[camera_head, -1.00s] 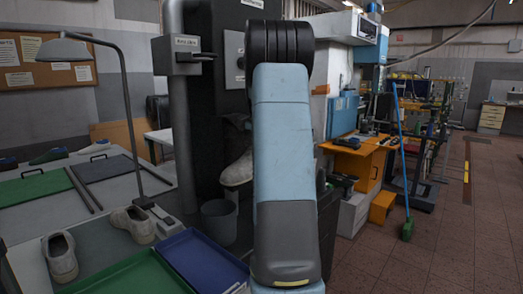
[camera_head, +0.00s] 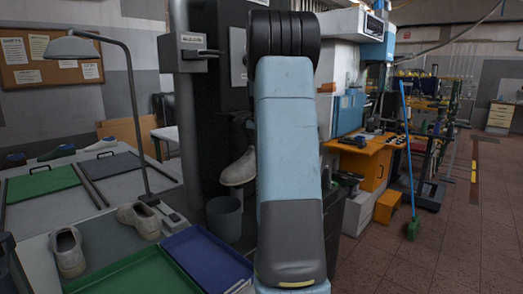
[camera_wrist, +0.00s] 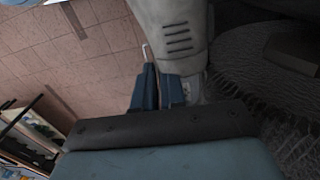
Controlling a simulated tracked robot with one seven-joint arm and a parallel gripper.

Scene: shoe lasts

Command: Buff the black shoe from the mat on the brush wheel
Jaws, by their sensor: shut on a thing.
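A light grey shoe (camera_head: 239,168) hangs beside my arm in the head view, close to the dark machine. It also shows in the wrist view (camera_wrist: 175,30), with dark slots on its side. My gripper (camera_wrist: 164,90) has blue fingers shut on this shoe. In the head view my arm hides the gripper. The brush wheel's grey bristles (camera_wrist: 235,85) are close to the shoe's right side in the wrist view; I cannot tell whether they touch. A dark mat (camera_head: 105,238) lies on the left bench between two pale shoes (camera_head: 67,251) (camera_head: 140,220). I see no clearly black shoe in my gripper.
A green tray (camera_head: 135,275) and a blue tray (camera_head: 205,257) lie at the bench front. A bucket (camera_head: 224,218) stands below the held shoe. A desk lamp (camera_head: 130,100) rises from the bench. Several shoes lie at the back left. The tiled floor is open at right.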

